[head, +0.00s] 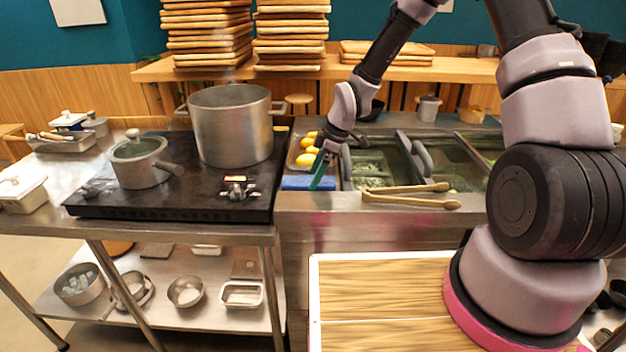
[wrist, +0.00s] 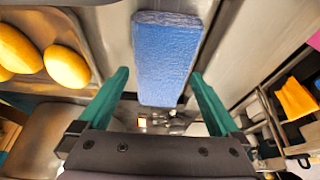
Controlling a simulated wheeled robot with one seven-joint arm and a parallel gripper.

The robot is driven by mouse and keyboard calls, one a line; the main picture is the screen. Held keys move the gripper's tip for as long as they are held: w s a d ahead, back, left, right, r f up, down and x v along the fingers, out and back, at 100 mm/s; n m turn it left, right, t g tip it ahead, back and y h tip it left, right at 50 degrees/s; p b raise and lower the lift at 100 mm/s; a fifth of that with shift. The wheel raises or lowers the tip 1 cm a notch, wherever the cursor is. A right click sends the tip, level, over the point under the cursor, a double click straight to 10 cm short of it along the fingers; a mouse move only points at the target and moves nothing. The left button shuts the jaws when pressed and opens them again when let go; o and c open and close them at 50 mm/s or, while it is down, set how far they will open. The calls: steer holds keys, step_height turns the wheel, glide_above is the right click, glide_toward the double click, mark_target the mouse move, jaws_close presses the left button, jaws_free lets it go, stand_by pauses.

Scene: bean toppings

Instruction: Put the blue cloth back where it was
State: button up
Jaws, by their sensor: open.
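The blue cloth (head: 296,183) is a folded, flat block near the front edge of the steel counter, just right of the black stove. It also shows in the wrist view (wrist: 168,50), top centre, with its near end between the two teal fingers. My gripper (head: 320,168) points down over the cloth's right part in the head view. In the wrist view my gripper (wrist: 160,76) is open, with a gap on each side of the cloth. I cannot tell whether the fingers touch the counter.
A tray (head: 291,158) with yellow lemons (head: 307,159) lies behind the cloth. A large pot (head: 231,130) and a small lidded pot (head: 141,163) stand on the stove (head: 182,204) to the left. Wooden tongs (head: 412,195) lie over the sunken bins to the right.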

steer(key=s+d+r+m+t+h, duration=0.25)
steer(key=d+r+m, duration=0.45)
steer(key=r, duration=0.6)
steer(key=s+d+r+m+t+h, duration=0.1)
steer(key=s+d+r+m, duration=0.3)
steer(key=d+r, duration=0.8)
steer(key=s+d+r+m+t, duration=0.3)
steer(key=s+d+r+m, duration=0.1)
steer(key=s+r+m, duration=0.6)
steer(key=s+r+y, duration=0.1)
steer(key=s+r, duration=0.1)
steer(key=s, duration=0.1)
steer(key=shift+r+m, duration=0.2)
steer(key=shift+m, duration=0.2)
steer(key=shift+t, duration=0.25)
